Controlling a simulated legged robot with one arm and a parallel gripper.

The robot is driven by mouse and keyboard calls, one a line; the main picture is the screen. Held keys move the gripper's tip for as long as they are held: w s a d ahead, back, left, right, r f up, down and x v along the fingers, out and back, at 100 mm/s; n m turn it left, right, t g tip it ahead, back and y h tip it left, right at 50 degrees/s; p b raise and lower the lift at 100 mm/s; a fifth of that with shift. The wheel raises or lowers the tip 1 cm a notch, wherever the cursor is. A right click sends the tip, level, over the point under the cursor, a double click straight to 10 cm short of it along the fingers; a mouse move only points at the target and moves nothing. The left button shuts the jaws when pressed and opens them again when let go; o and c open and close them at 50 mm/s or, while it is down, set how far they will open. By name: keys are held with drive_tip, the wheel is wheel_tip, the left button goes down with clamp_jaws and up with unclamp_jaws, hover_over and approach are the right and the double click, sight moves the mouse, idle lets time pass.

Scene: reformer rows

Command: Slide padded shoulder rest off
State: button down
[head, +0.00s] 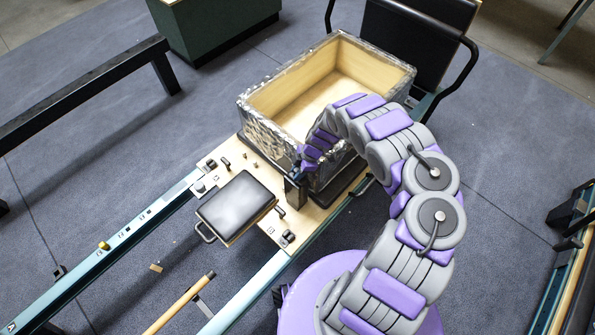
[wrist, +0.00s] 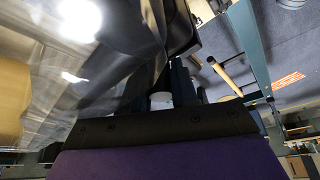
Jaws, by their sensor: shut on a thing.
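My gripper (head: 303,170) reaches down at the near left corner of the foil-covered box. It is shut on a small dark upright piece (head: 293,193), which looks like the padded shoulder rest, standing at the carriage edge. My gripper covers its upper part, and I cannot tell whether it is still seated on its post. In the wrist view the dark fingers of my gripper (wrist: 178,85) show beyond the black wrist plate, and the held piece is hard to make out. The pale wooden carriage (head: 262,228) lies under it, with a black padded headrest (head: 237,205) to the left.
The open wooden box (head: 262,128) with shiny foil sides stands right behind my gripper. Reformer rails (head: 135,235) run to lower left. A wooden bar (head: 180,303) lies nearer. A green block (head: 215,30) and black frame (head: 85,90) stand behind.

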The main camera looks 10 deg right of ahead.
drive_tip(key=shift+r+p, duration=3.3)
drive_tip(key=shift+p, duration=0.9)
drive_tip(key=shift+d, duration=0.1)
